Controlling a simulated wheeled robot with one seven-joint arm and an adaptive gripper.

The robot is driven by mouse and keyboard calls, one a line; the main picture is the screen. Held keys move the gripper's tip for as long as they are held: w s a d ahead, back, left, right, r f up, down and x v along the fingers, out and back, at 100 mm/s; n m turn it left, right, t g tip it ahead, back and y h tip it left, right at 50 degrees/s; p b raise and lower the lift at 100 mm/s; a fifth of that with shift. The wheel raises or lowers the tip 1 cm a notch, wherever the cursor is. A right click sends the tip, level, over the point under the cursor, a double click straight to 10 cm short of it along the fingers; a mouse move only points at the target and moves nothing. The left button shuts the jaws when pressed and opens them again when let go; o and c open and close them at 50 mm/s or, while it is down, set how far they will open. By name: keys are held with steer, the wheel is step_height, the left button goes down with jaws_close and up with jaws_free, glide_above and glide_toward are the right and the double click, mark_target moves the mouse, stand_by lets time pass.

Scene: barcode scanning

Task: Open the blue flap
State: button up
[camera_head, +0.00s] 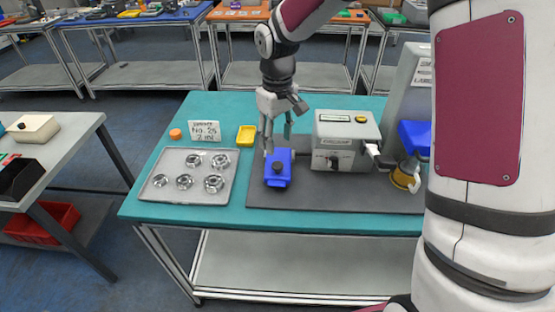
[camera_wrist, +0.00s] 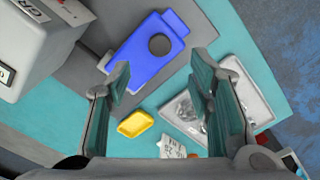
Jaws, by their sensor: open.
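A blue block-like piece (camera_head: 282,157) with a round black knob sits on the dark grey mat, left of the grey box. In the wrist view the blue piece (camera_wrist: 132,62) lies ahead of my fingers, its knob near the right end. Another blue part (camera_head: 415,137) is on the tall grey machine at the right, partly hidden by my arm. I cannot tell which blue part is the flap. My gripper (camera_head: 279,140) is open and empty, pointing down just above and behind the blue piece. In the wrist view the open fingers (camera_wrist: 160,80) stand apart.
A grey box (camera_head: 345,132) with a knob stands close right of my gripper. A yellow tray (camera_head: 246,136), a white label card (camera_head: 205,131) and a metal tray (camera_head: 158,191) with several round metal parts are left. The dark mat (camera_head: 330,196) is clear in front.

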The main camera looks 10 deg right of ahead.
mark_target(277, 165)
step_height(277, 165, down, 8)
steer(key=shift+f+p, duration=0.25)
steer(key=shift+p, duration=0.15)
jaws_close()
